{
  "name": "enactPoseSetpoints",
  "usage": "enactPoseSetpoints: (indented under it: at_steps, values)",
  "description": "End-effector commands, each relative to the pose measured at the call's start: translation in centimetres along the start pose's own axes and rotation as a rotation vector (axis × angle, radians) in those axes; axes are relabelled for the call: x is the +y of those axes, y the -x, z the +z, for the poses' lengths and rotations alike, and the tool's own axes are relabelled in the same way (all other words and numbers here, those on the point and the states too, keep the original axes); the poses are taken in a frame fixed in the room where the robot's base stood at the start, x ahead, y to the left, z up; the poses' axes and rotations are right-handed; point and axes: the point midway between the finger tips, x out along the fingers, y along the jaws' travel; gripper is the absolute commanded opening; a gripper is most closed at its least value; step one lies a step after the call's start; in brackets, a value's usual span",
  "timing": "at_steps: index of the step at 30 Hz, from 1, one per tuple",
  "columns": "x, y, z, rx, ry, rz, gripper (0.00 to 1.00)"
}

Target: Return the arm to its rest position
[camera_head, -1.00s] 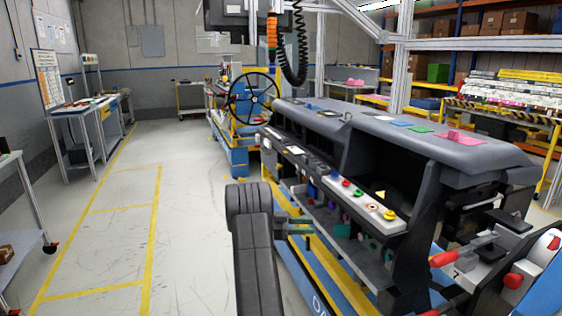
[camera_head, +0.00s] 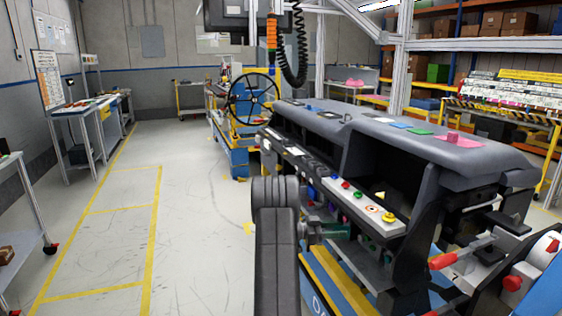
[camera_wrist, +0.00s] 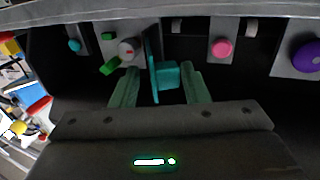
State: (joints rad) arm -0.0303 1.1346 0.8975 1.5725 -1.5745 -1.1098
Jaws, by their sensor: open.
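My arm (camera_head: 275,230) rises in the middle of the head view, left of the dashboard module (camera_head: 455,157). My gripper (camera_head: 328,231) is at the module's lower control row, partly hidden behind my arm. In the wrist view my gripper (camera_wrist: 160,84) is open, with one green finger on each side of a teal block on a thin upright plate (camera_wrist: 168,76). There are gaps between the block and the fingers; whether anything touches is hard to tell.
A row of coloured buttons (camera_head: 358,196) runs along the module just above my gripper. A pink knob (camera_wrist: 222,48) and a purple knob (camera_wrist: 307,57) are to the right in the wrist view. A steering wheel (camera_head: 253,99) stands behind. The floor (camera_head: 195,220) on the left is clear.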

Motion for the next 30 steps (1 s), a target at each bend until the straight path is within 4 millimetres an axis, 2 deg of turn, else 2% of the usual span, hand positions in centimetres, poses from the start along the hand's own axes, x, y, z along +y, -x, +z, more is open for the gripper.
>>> enactPoseSetpoints:
  at_steps: [9,23,30]
  values:
    - [0.6,0.2,0.0,0.000,0.000,-0.107,0.41]
    - [0.5,0.2,-0.1,0.000,-0.002,-0.121,0.41]
    - [-0.2,1.1,-1.4,0.005,-0.035,-0.156,0.41]
